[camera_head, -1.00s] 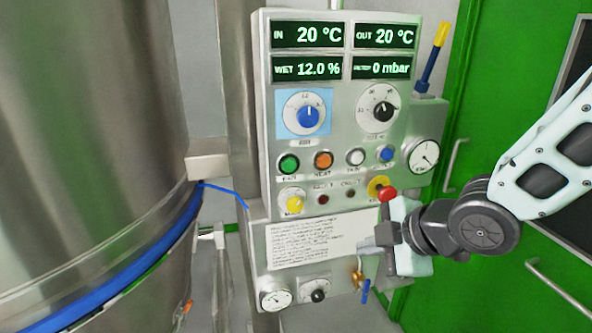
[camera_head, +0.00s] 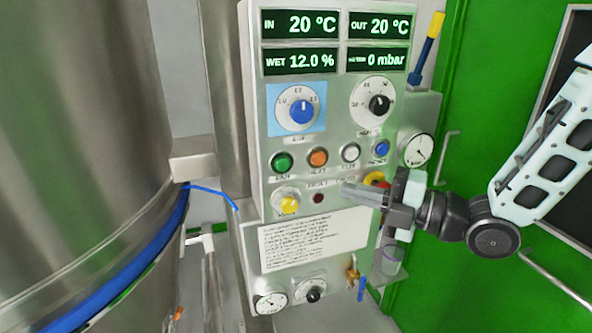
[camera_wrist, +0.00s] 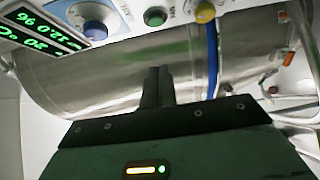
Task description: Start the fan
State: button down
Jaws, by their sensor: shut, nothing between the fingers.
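The control panel (camera_head: 335,190) stands in the middle of the head view. Its green button (camera_head: 282,162), whose label looks like "FAN", is at the left of a row with orange, white and blue buttons. The green button also shows in the wrist view (camera_wrist: 155,16), at the top. A blue air knob (camera_head: 301,111) sits above the green button. My gripper (camera_head: 346,188) is shut and empty. It is in front of the panel's right part, below the white button and right of the green one. It partly hides the red and yellow emergency stop (camera_head: 377,180).
A yellow knob (camera_head: 287,200) sits below the green button. A large steel vessel (camera_head: 90,130) with a blue band fills the left. A gauge (camera_head: 416,150) and a pen holder are on the panel's right side. A green door (camera_head: 480,90) stands behind.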

jog(key=p, duration=0.4)
send_near(279, 167)
jog(key=s+a, duration=0.1)
jog(key=a, duration=0.3)
jog(key=w+p, duration=0.1)
jog(key=w, duration=0.1)
jog(key=w+a+p, duration=0.1)
jog(key=shift+w+a+r, duration=0.1)
jog(key=shift+w+r, duration=0.05)
jog(key=shift+w, duration=0.25)
